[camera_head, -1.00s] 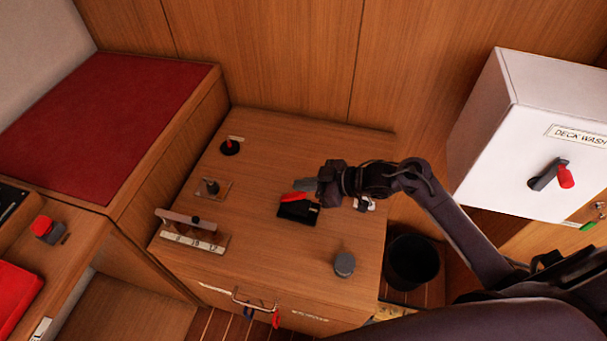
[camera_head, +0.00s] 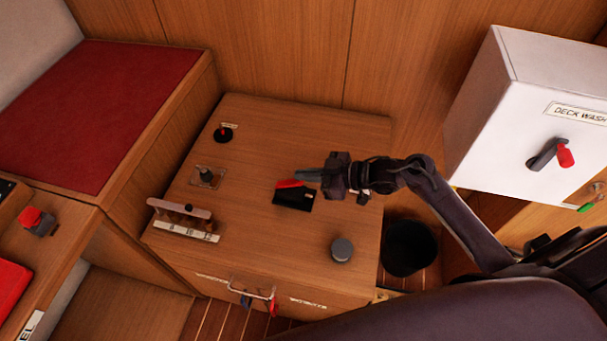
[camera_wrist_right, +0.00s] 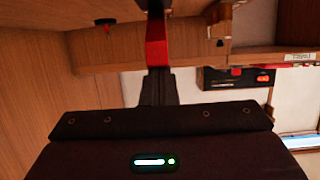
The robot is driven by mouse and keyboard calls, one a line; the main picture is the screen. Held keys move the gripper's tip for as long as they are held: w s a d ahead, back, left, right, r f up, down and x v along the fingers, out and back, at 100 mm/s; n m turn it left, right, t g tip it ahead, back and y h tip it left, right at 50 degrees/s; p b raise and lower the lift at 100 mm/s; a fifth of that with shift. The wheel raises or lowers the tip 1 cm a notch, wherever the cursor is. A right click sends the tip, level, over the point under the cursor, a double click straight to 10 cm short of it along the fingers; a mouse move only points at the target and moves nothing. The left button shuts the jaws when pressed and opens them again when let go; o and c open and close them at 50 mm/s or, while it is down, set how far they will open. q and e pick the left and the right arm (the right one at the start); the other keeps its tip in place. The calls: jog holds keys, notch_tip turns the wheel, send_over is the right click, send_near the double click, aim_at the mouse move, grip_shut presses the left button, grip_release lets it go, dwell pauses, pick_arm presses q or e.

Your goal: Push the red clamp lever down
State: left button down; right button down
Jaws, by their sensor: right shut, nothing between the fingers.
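The red clamp lever (camera_head: 288,184) sits on a black clamp base (camera_head: 293,199) on the wooden counter. The lever looks raised above the base at its left part, and its right end is partly hidden by the fingertips. My right gripper (camera_head: 308,176) comes in from the right, shut and empty, with its fingertips at or just above the lever. I cannot tell whether they touch. In the right wrist view the red lever (camera_wrist_right: 157,48) lies straight ahead of the shut right gripper (camera_wrist_right: 158,78). My left gripper is not in view.
On the counter (camera_head: 262,130) are a black knob with red (camera_head: 223,134), a small metal switch (camera_head: 206,177), a rope clutch-like bar (camera_head: 180,208) and a grey cylinder (camera_head: 342,249). A black bin (camera_head: 409,249) stands at right, below a white "DECK WASH" box (camera_head: 500,110).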

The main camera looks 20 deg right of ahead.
jog(key=shift+s+d+f+t+y+b, duration=0.2)
jog(key=shift+d+f+y+b, duration=0.15)
jog(key=shift+f+b, duration=0.2)
jog(key=shift+s+d+f+t+y+b, duration=0.25)
jog(key=shift+f+y+b, duration=0.1)
jog(key=shift+f+b, duration=0.15)
jog(key=shift+s+d+f+b, duration=0.15)
jog(key=shift+d+f, duration=0.05)
jog(key=shift+f, duration=0.25)
jog(key=shift+s+d+f+b, duration=0.1)
jog(key=shift+d+f+b, duration=0.1)
jog(key=shift+f, duration=0.2)
jog(key=shift+r+p, duration=0.5)
jog(key=r+p, duration=0.1)
jog(key=r, duration=0.1)
jog(key=r+p, duration=0.1)
jog(key=shift+w+a+r+p, duration=0.1)
jog(key=shift+w+a+p, duration=0.05)
jog(key=shift+w+p, duration=0.15)
jog(key=s+d+f+b, duration=0.2)
jog(key=s+d, duration=0.4)
jog(key=d, duration=0.1)
jog(key=shift+d+f, duration=0.15)
jog(key=shift+d, duration=0.25)
